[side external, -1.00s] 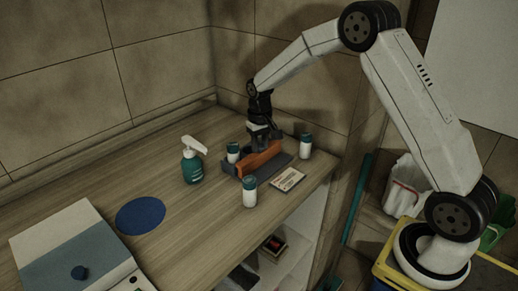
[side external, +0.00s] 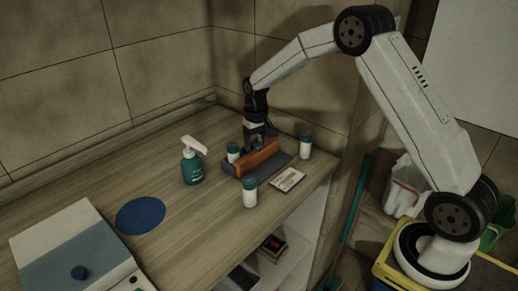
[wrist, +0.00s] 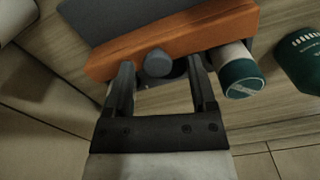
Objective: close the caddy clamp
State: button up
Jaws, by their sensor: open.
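The caddy (side external: 274,169) is a dark grey base at the back of the counter, carrying a long orange bar (side external: 258,157) that looks like its clamp. In the wrist view the orange bar (wrist: 215,27) runs across the top, with a round grey knob (wrist: 158,63) on its near side. My gripper (side external: 257,142) is behind the bar, low over the caddy. In the wrist view its fingers (wrist: 160,72) are apart, one on each side of the knob, with nothing gripped. Whether the fingers touch the bar is unclear.
White bottles with teal caps stand near the caddy: one at the front (side external: 250,192), one right (side external: 305,147), one behind left (side external: 233,152). A teal spray bottle (side external: 192,166) stands left. A card (side external: 288,180) lies in front.

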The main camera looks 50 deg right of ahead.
aim_at(256, 144)
jog(key=shift+r, duration=3.9)
jog(key=s+a+f+n+t, duration=0.1)
jog(key=s+a, duration=0.3)
jog(key=s, duration=0.7)
jog(key=s+a+f+n+t, duration=0.1)
jog(key=s+a+f, duration=0.3)
jog(key=s, duration=0.8)
jog(key=shift+s+a+n+t, duration=0.15)
jog(key=shift+a+n+t, duration=0.15)
jog(key=shift+a+n, duration=0.25)
